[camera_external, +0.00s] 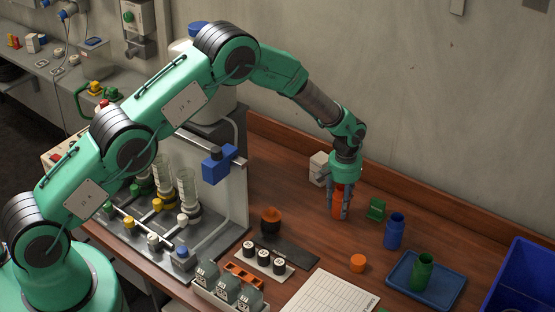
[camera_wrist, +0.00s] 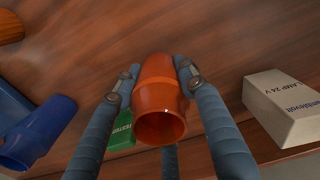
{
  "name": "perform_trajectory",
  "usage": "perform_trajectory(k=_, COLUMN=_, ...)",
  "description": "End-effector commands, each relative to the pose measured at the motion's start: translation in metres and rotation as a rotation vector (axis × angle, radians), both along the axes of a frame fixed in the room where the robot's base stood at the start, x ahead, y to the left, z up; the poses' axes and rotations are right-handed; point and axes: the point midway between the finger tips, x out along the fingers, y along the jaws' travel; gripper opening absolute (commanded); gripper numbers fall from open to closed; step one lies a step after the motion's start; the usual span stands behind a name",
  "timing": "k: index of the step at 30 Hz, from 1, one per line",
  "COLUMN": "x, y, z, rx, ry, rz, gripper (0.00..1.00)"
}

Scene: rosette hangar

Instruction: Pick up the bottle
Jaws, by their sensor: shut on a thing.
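An orange-red bottle (camera_external: 338,203) is upright between the fingers of my gripper (camera_external: 341,213) in the external view. In the wrist view the bottle (camera_wrist: 159,98) shows its open mouth toward the camera, with the grey-blue fingers of my gripper (camera_wrist: 155,85) closed against its sides. I cannot tell whether its base touches the wooden table. A blue bottle (camera_external: 394,232) stands to the right, apart from my gripper; it also shows in the wrist view (camera_wrist: 38,132). A green bottle (camera_external: 422,272) stands on a blue tray (camera_external: 403,290).
A white box (camera_external: 319,168) and a green tester block (camera_external: 376,210) stand close beside my gripper. An orange cap (camera_external: 358,263), a paper sheet (camera_external: 330,296) and a blue bin (camera_external: 522,280) are farther off. A valve panel (camera_external: 228,195) stands at the left.

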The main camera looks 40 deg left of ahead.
Motion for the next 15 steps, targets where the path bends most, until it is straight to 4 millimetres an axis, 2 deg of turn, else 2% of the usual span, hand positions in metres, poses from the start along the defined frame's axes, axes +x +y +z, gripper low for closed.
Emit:
perform_trajectory(k=8, x=0.000, y=0.000, z=0.004, rx=0.000, ry=-0.001, rz=0.000, gripper=0.21)
perform_trajectory(k=15, x=0.001, y=0.000, z=0.020, rx=0.000, ry=-0.002, rz=0.000, gripper=0.21)
